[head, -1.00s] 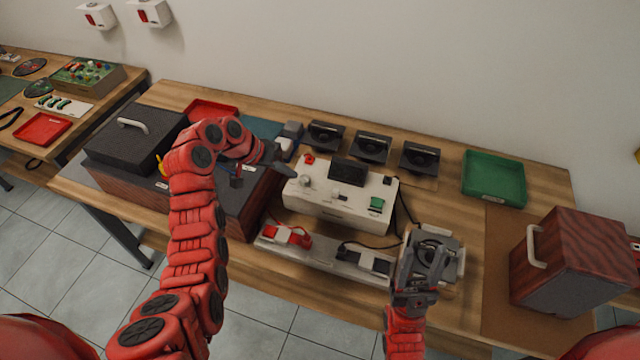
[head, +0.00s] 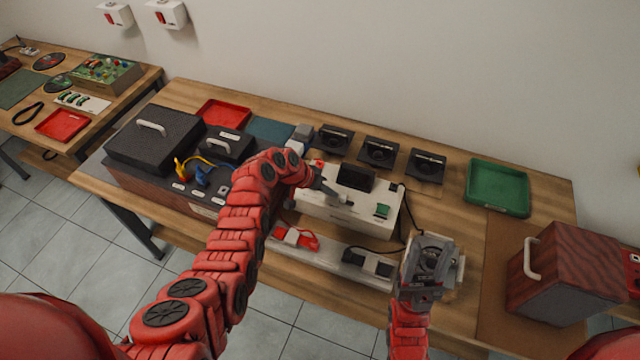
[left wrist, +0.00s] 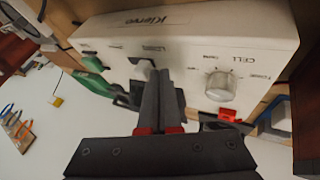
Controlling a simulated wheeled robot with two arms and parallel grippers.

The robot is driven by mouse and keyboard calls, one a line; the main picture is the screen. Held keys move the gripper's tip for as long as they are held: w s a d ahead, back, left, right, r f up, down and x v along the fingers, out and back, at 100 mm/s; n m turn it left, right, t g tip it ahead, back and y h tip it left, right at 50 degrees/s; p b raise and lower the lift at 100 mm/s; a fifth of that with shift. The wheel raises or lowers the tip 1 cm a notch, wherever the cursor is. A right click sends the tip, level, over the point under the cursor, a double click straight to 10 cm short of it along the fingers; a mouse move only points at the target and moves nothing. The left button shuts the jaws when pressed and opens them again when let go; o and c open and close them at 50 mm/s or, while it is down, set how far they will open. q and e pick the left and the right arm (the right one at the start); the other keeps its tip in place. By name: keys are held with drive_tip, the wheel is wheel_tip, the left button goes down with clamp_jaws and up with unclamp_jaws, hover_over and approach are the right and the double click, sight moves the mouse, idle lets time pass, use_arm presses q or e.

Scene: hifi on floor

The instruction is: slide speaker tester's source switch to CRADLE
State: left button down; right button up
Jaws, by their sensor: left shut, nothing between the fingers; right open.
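The speaker tester (head: 375,215) is a white box in the middle of the bench, with a dark display, a green part and a red part on it. In the left wrist view its panel (left wrist: 190,30) shows a silver knob (left wrist: 221,86) and a small dark slot (left wrist: 143,66), apparently a slide switch, beside my fingertips. My left gripper (head: 343,197) is shut and empty, its tips at the panel; its fingers (left wrist: 160,78) partly hide the switch. I cannot tell contact or the switch's position. My right gripper (head: 432,258) is open at a dark round speaker unit at the bench front.
Several black speaker units (head: 378,152) stand behind the tester. A green tray (head: 497,187) and a wood-grained cabinet (head: 570,270) are to the right. A dark-topped box (head: 155,140) is to the left. A pale rail (head: 335,262) with red and black parts lies in front.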

sight(344, 198)
use_arm(q)
drive_tip(key=shift+d, duration=0.2)
drive_tip(key=shift+f, duration=0.1)
drive_tip(key=d, duration=0.1)
drive_tip(key=s+d, duration=0.1)
drive_tip(key=shift+d+f+b, duration=0.15)
drive_tip(key=shift+d+b, duration=0.2)
drive_tip(key=shift+s+d, duration=0.1)
drive_tip(key=shift+d, duration=0.05)
